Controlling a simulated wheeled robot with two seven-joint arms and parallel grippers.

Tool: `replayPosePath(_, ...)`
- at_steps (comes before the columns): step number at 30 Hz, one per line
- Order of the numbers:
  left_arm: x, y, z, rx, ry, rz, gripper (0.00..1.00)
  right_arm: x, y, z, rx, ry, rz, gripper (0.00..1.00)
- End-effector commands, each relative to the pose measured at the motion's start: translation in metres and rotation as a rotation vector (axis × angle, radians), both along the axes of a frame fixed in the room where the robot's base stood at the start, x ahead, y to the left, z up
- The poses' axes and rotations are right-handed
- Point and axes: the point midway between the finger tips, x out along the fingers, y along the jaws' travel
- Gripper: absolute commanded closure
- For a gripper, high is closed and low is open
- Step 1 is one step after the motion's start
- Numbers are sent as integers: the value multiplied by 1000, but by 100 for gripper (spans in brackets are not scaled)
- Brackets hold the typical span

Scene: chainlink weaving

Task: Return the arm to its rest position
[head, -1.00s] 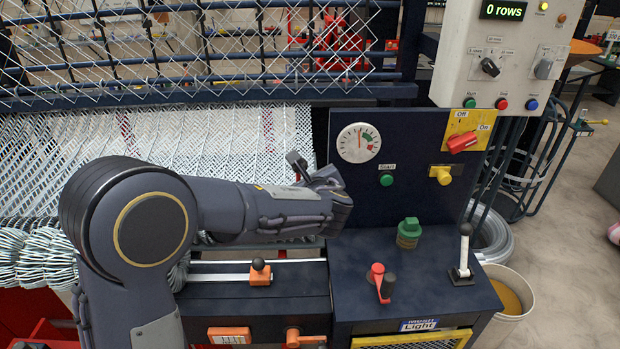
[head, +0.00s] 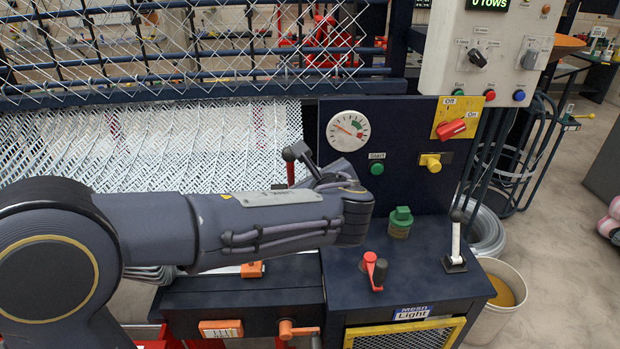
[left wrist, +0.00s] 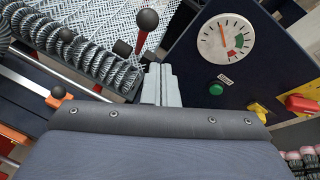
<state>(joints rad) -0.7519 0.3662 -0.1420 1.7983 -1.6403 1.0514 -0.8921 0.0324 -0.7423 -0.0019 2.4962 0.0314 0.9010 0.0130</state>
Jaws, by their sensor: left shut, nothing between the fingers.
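My left arm (head: 160,228) comes in from the left in the head view and reaches across the front of the machine. Its gripper is largely hidden there behind the wrist, close to the dark control panel (head: 347,175). In the left wrist view the left gripper (left wrist: 158,80) shows as two pale fingers pressed together with nothing between them. A red lever with a black ball knob (left wrist: 147,20) stands just beyond the fingertips; it also shows in the head view (head: 290,155). I cannot tell whether they touch. My right gripper is not in view.
A green start button (head: 377,169), a gauge (head: 348,130) and a red on/off switch (head: 451,128) sit on the panel. A red crank (head: 373,270), green knob (head: 401,216) and white lever (head: 456,240) stand on the console. Woven mesh (head: 200,140) lies behind the arm.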

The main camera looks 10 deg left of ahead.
Motion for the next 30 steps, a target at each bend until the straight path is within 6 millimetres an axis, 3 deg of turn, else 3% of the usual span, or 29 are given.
replayPosePath(5,-11,3,4,-29,10,17,100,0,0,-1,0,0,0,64)
replayPosePath(8,-25,32,-7,-151,46,97,100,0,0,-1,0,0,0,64)
replayPosePath(10,-44,64,-23,-308,88,203,100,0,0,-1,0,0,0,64)
replayPosePath(14,-109,123,-65,-739,159,507,100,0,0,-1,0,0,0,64)
replayPosePath(15,-135,136,-79,-893,174,623,100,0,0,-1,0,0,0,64)
replayPosePath(17,-174,146,-96,-1127,183,802,100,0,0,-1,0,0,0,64)
replayPosePath(21,-250,138,-123,-1628,160,1204,100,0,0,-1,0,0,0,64)
replayPosePath(24,-283,121,-132,-1910,125,1433,100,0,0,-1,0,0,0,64)
replayPosePath(30,-307,97,-136,-2215,78,1682,100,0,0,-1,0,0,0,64)
